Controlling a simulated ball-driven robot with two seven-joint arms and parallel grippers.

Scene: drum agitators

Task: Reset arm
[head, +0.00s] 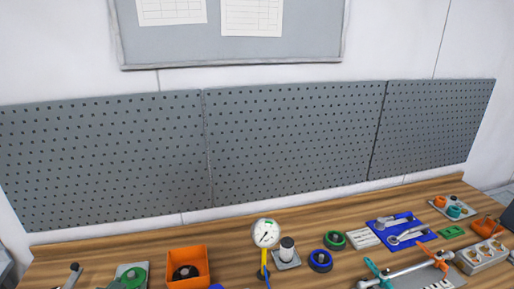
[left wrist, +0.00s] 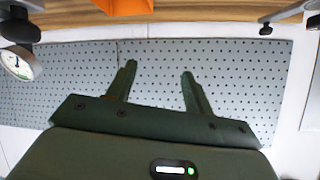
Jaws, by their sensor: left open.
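My left gripper (left wrist: 158,68) shows in the left wrist view with its two dark green fingers apart. Nothing is between the fingers, and the grey pegboard (left wrist: 230,85) lies behind them. I cannot make out the left gripper in the head view. My right gripper is in neither view.
A wooden bench (head: 215,228) runs below the pegboard (head: 290,135). It bears an orange bin (head: 187,255), a dial gauge (head: 265,233), blue and green rings, a blue tray (head: 378,228) with wrenches, and a metal rod (head: 407,267) with teal clamps. The left wrist view appears upside down.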

